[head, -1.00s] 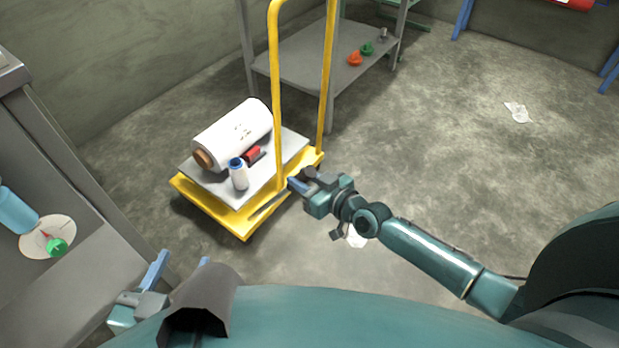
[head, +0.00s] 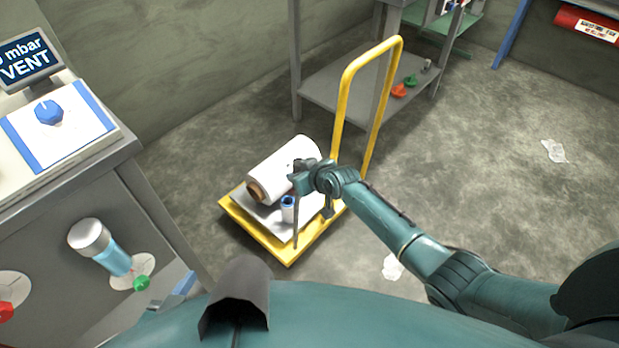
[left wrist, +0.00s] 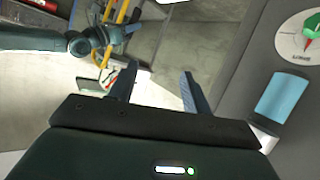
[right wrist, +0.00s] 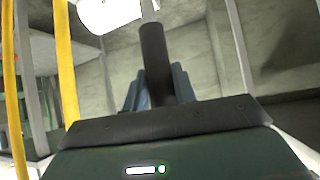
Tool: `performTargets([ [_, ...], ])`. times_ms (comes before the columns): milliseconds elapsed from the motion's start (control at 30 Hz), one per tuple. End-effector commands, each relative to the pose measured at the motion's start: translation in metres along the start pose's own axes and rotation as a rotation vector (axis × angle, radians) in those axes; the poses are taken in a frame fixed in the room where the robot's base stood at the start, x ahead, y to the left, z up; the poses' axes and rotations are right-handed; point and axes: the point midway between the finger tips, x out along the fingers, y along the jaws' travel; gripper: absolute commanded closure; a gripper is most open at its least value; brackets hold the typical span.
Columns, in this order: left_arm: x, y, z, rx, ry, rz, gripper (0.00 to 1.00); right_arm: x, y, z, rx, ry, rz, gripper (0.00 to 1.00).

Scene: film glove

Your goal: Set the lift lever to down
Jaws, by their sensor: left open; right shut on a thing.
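The lift lever (head: 296,220) is a thin dark bar at the near side of the yellow cart (head: 274,247). It stands steeply up from the cart's edge in the head view. My right gripper (head: 300,168) is at its top end, above the cart. In the right wrist view the gripper is shut on the lever's dark round grip (right wrist: 154,55). My left gripper (head: 182,284) is low at the left, partly hidden behind my own body. In the left wrist view its fingers (left wrist: 155,88) are apart with nothing held between them.
A grey shelf (head: 330,85) is behind. Floor at right is mostly clear.

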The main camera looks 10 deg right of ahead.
Motion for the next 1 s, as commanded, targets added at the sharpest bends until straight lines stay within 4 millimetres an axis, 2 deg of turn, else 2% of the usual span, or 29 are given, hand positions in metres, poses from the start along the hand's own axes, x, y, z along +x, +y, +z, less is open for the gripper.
performTargets([
  [33,0.000,0.000,0.002,0.000,0.001,0.000,0.51,0.005,0.003,-0.009,-0.002,-0.007,0.009,1.00],
  [100,0.000,-0.001,0.002,0.001,0.005,-0.001,0.51,0.012,0.001,-0.014,-0.005,-0.028,0.011,1.00],
  [333,-0.001,-0.002,0.001,0.005,0.021,-0.005,0.51,0.027,-0.003,-0.025,-0.012,-0.078,0.018,1.00],
  [900,-0.004,-0.002,-0.001,0.007,0.028,-0.008,0.51,0.032,-0.004,-0.028,-0.018,-0.100,0.021,1.00],
  [933,-0.004,-0.002,-0.001,0.007,0.028,-0.008,0.51,0.032,-0.004,-0.028,-0.018,-0.100,0.021,0.71],
  [1000,-0.004,-0.002,-0.001,0.007,0.028,-0.008,0.51,0.032,-0.004,-0.028,-0.018,-0.100,0.021,0.66],
])
